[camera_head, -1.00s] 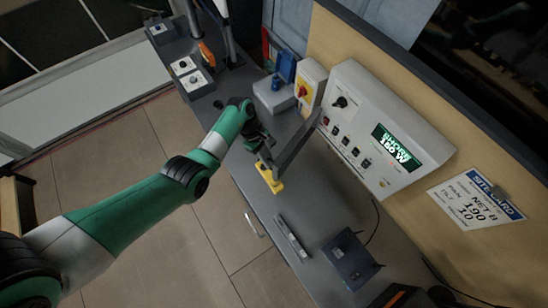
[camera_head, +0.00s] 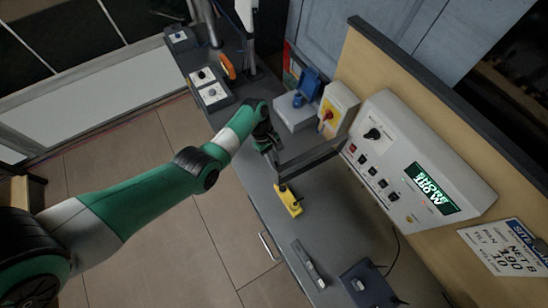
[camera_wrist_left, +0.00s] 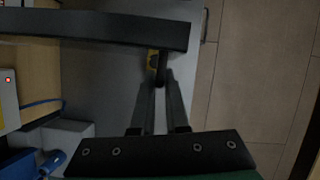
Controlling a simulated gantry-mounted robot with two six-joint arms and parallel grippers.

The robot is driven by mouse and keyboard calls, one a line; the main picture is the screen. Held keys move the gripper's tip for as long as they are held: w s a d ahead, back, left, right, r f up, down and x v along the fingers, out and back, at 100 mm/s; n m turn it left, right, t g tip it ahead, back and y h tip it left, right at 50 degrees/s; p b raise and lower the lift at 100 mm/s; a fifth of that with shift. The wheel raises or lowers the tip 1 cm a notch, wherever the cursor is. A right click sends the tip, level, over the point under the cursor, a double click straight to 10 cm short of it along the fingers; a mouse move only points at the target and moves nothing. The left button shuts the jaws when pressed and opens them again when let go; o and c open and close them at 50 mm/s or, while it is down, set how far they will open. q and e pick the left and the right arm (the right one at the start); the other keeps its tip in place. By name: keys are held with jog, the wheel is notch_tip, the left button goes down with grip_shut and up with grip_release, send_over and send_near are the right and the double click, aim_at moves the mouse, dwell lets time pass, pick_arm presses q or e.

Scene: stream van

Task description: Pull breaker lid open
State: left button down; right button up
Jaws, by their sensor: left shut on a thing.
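The breaker lid (camera_head: 312,157) is a dark, flat, bar-like cover that juts out from the lower left of the grey control panel (camera_head: 385,110). It stands away from the panel face, and a row of small breakers (camera_head: 372,171) shows uncovered. My left gripper (camera_head: 275,165) is at the lid's outer end, over the counter. In the left wrist view the lid (camera_wrist_left: 95,28) crosses the top, and the left gripper (camera_wrist_left: 160,78) is shut on a short dark tab below it. The fingers partly hide the tab. My right gripper is not in view.
A yellow object (camera_head: 288,199) lies on the grey counter (camera_head: 262,205) below the gripper. A dark grey bar (camera_head: 308,264) and a dark box (camera_head: 368,285) lie nearer the front. A yellow-and-red switch box (camera_head: 337,108) and a blue-lidded socket (camera_head: 297,103) stand beside the panel.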

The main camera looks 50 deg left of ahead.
pick_arm(q)
jog(key=shift+f, duration=0.15)
jog(key=c, duration=1.2)
grip_release()
jog(key=shift+d, duration=0.2)
jog(key=p+v, duration=0.1)
jog(key=v, duration=1)
jog(key=shift+a+r, duration=0.2)
jog(key=shift+r, duration=0.1)
jog(key=shift+w, duration=0.15)
